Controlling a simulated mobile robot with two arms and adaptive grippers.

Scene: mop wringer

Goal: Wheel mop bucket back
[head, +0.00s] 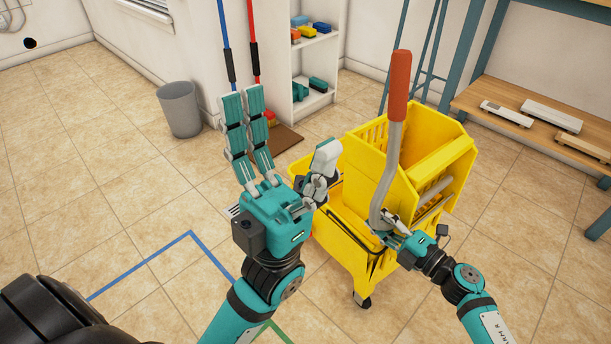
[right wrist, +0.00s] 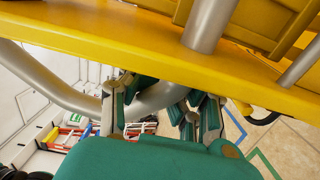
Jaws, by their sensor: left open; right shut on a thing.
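The yellow mop bucket (head: 343,241) stands on the tiled floor right of centre, with its yellow wringer (head: 431,162) on top. A bent grey lever (head: 386,170) with an orange-red grip (head: 399,85) rises at its side. My right gripper (head: 383,236) is shut on the lower part of this lever; in the right wrist view its fingers (right wrist: 160,108) sit around the grey tube (right wrist: 62,88). My left gripper (head: 284,126) is open and empty, fingers pointing up, left of the bucket and partly in front of it. One caster (head: 362,300) shows below the bucket.
Blue tape (head: 150,260) and green tape (head: 270,328) mark the floor at the lower left. A grey bin (head: 180,108), a white shelf (head: 318,75) and mop handles (head: 254,45) stand behind. A workbench (head: 540,105) stands at the right. Floor at the left is clear.

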